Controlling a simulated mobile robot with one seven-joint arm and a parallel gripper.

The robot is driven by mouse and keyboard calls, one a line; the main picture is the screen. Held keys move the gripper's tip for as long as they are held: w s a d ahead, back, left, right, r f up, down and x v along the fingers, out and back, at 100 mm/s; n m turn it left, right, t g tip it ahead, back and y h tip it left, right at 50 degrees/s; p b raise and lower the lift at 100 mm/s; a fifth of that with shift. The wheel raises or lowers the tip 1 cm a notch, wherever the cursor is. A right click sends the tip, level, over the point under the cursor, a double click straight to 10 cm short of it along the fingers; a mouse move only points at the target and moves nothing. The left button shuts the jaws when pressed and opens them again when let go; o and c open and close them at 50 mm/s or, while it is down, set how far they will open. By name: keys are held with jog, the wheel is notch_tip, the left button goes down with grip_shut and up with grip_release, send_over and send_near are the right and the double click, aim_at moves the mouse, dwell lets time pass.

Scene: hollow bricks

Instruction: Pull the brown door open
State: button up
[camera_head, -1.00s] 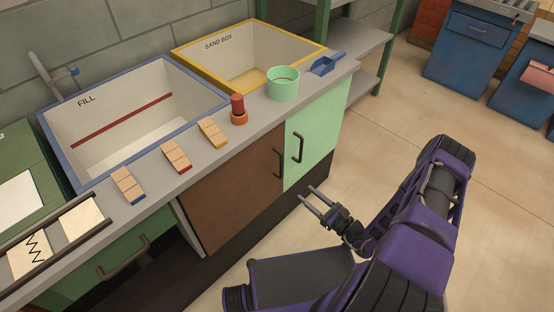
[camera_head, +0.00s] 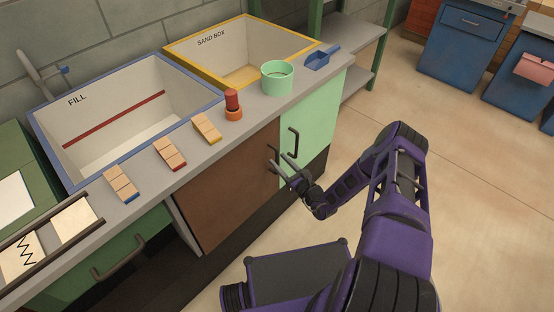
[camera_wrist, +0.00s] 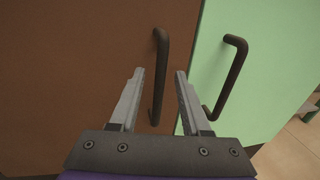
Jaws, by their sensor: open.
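The brown door (camera_head: 225,195) is under the counter and looks shut, flush beside the light green door (camera_head: 318,130). Its dark vertical bar handle (camera_wrist: 160,75) stands near its right edge; in the head view my fingers partly cover it. My gripper (camera_head: 271,156) is open and empty at the brown door's handle. In the wrist view its fingertips (camera_wrist: 160,72) lie on either side of the brown door's handle, and the handle shows between them. I cannot tell how deep the handle sits between the fingers. The green door's handle (camera_wrist: 230,80) is to the right, outside the fingers.
Open floor (camera_head: 470,170) lies to the right.

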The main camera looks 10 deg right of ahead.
jog(key=shift+x, duration=1.15)
grip_shut()
dwell(0.6)
